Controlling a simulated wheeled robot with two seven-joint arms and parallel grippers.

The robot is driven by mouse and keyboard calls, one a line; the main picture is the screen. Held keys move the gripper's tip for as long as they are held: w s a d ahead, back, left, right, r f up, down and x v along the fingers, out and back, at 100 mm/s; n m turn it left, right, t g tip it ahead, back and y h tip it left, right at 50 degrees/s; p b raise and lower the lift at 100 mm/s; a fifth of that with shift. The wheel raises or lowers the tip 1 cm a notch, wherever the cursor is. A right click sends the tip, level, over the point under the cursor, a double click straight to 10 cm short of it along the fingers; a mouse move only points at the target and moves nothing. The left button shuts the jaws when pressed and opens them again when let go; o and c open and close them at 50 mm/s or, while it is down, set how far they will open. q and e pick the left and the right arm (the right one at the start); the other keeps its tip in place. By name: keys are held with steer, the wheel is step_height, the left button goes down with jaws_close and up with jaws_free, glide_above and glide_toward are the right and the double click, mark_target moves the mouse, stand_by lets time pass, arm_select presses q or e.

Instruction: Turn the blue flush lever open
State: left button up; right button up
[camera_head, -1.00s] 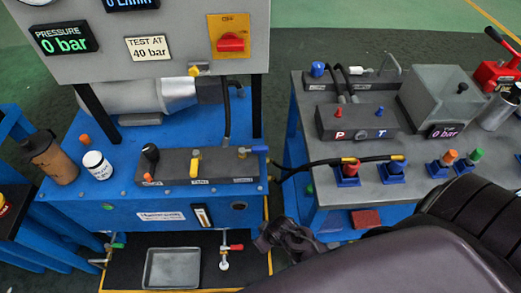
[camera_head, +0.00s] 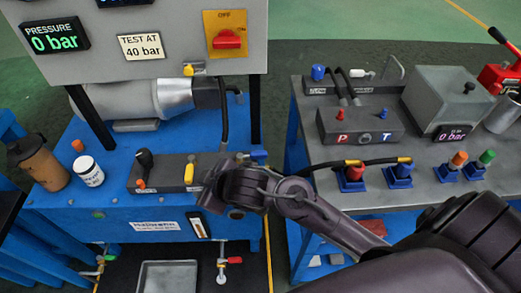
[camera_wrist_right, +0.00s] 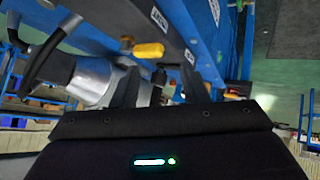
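The blue flush lever (camera_head: 258,155) is at the right end of the dark valve block (camera_head: 170,172) on the blue bench, to the right of the yellow lever (camera_head: 189,168). My right gripper (camera_head: 218,188) is in front of the block's right end, just left of and nearer than the blue lever, and covers part of the block. I cannot tell whether it touches anything. In the right wrist view its two dark fingers (camera_wrist_right: 168,88) stand apart with nothing clearly between them, and the yellow lever shows beyond. I cannot make out the blue lever there. My left gripper is not in view.
The panel with pressure display (camera_head: 55,37) reads 0 bar and stands above the bench. A black hose (camera_head: 224,115) hangs behind the block. A second bench (camera_head: 440,185) with fittings and hoses stands to the right. A grey tray (camera_head: 167,275) lies low in front.

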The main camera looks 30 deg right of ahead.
mark_target(259, 153)
steer(key=w+a+n+y, duration=0.2)
steer(key=w+a+n, duration=0.1)
steer(key=w+n, duration=0.15)
steer(key=d+g, duration=0.1)
steer(key=d, duration=0.3)
steer(key=w+d+f+n+g, duration=0.1)
steer(key=d+g, duration=0.1)
steer(key=d, duration=0.2)
steer(key=w+d+n+g, duration=0.1)
steer(key=d, duration=0.3)
steer(key=shift+w+f+n+g, duration=0.15)
steer(key=shift+w+n+g, duration=0.05)
steer(key=shift+n+g, duration=0.1)
steer(key=s+d+r+m+g+h, duration=0.1)
steer(key=d+r, duration=0.1)
steer(key=d, duration=0.4)
steer(key=s+d+r+m+g, duration=0.1)
steer(key=d+r+m, duration=0.1)
steer(key=d, duration=0.4)
steer(key=x, duration=0.7)
steer(key=shift+w+f, duration=0.15)
steer(key=shift+f, duration=0.25)
jaws_close()
